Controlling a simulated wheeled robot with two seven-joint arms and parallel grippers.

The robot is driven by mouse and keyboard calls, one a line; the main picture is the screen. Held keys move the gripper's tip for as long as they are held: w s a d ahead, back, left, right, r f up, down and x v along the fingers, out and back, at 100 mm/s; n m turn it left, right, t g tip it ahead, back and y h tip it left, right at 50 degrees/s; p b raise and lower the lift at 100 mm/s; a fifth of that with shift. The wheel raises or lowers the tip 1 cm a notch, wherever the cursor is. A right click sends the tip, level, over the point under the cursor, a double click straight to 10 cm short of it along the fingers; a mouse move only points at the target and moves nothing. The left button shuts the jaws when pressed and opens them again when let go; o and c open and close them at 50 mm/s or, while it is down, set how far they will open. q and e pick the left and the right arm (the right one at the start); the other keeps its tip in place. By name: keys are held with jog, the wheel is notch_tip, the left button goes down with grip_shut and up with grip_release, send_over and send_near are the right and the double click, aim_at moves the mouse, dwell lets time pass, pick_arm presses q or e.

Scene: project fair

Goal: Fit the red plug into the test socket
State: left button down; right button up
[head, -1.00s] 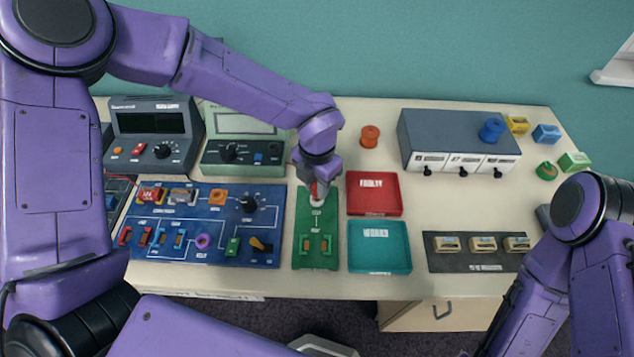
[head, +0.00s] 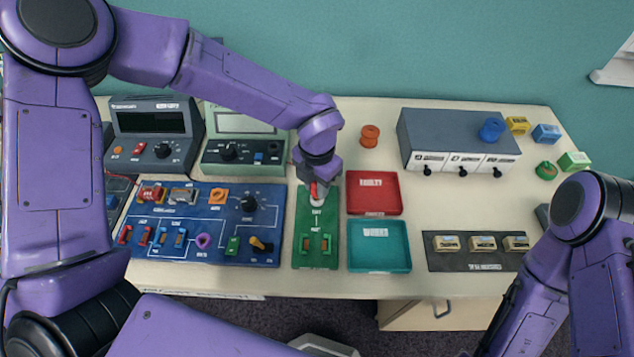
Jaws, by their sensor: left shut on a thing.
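My left gripper (head: 316,188) points down over the upper end of the green test board (head: 300,255). It is shut on the red plug (head: 314,190), of which only a small red part shows between the fingers. Just below the plug is a pale round part, the test socket (head: 317,202), at the top of the board. The plug's lower end is partly hidden, so I cannot tell whether it is inside the socket or only above it. My right arm comes in at the lower right, and its gripper is out of view.
The red tray (head: 384,204) and the teal tray (head: 375,262) stand close to the right of the board, both empty. The blue circuit panel (head: 190,215) lies to its left. Meters and an orange spool (head: 370,135) stand behind. Free table lies in front.

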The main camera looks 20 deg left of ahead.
pick_arm(q)
jog(key=shift+f+b, duration=0.55)
jog(key=shift+f, duration=0.25)
dwell(0.5)
jog(key=shift+c, duration=1.6)
grip_release()
jog(key=shift+r, duration=0.15)
notch_tip(320, 180, up, 8)
jog(key=p, duration=0.7)
jog(key=shift+f, duration=0.2)
